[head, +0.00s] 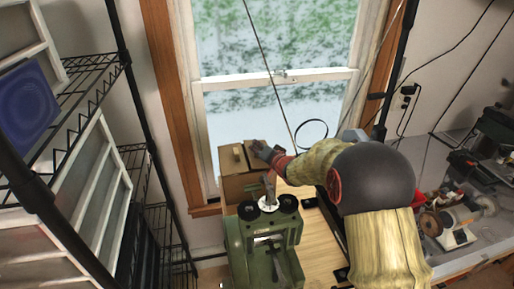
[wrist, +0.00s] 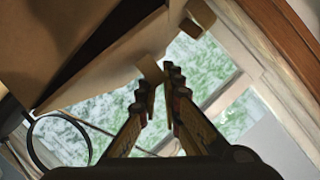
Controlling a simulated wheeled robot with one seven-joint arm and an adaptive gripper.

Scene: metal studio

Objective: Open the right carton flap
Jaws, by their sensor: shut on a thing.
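A brown cardboard carton (head: 236,188) stands in front of the window, behind the green machine. Its top shows two flaps, each with a small raised tab. The left flap (head: 229,159) lies roughly flat. My gripper (head: 262,150) is at the right flap, which it partly hides in the head view. In the wrist view the fingers of my gripper (wrist: 160,88) are close together on a small tab (wrist: 150,70) of the right flap. The other tab (wrist: 199,14) shows at the top. How far the right flap is raised is hard to tell.
A green machine (head: 262,240) stands on the wooden table (head: 318,240) close in front of the carton. A black wire shelf (head: 75,125) is at the left. A cluttered grey bench (head: 450,190) is at the right. A thin black cable loop (head: 312,130) hangs near the carton.

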